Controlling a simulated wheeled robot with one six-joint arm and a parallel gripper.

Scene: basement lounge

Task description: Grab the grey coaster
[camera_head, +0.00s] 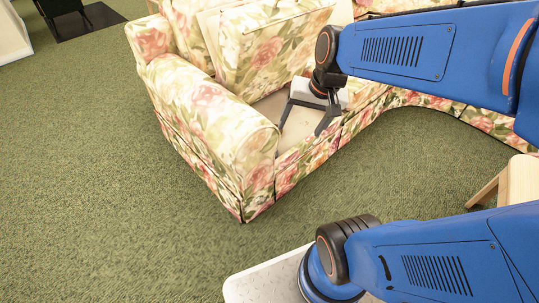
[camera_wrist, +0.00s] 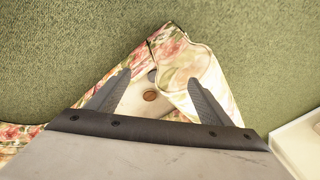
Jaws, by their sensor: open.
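My gripper (camera_head: 302,128) is open and empty, pointing down over the seat of the floral sofa (camera_head: 205,105), just inside its near armrest. In the wrist view the two fingers of my gripper (camera_wrist: 160,78) stand wide apart. Between them, on the pale seat below, lies a small grey round thing (camera_wrist: 152,75), which looks like the grey coaster. A brown round thing (camera_wrist: 150,96) lies close to it, nearer the gripper's palm. I cannot make out either one in the head view.
The sofa's armrest (camera_wrist: 195,70) rises close beside the right finger in the wrist view. A wooden piece of furniture (camera_head: 518,183) stands at the right in the head view. Green carpet (camera_head: 120,200) lies clear at the left and front.

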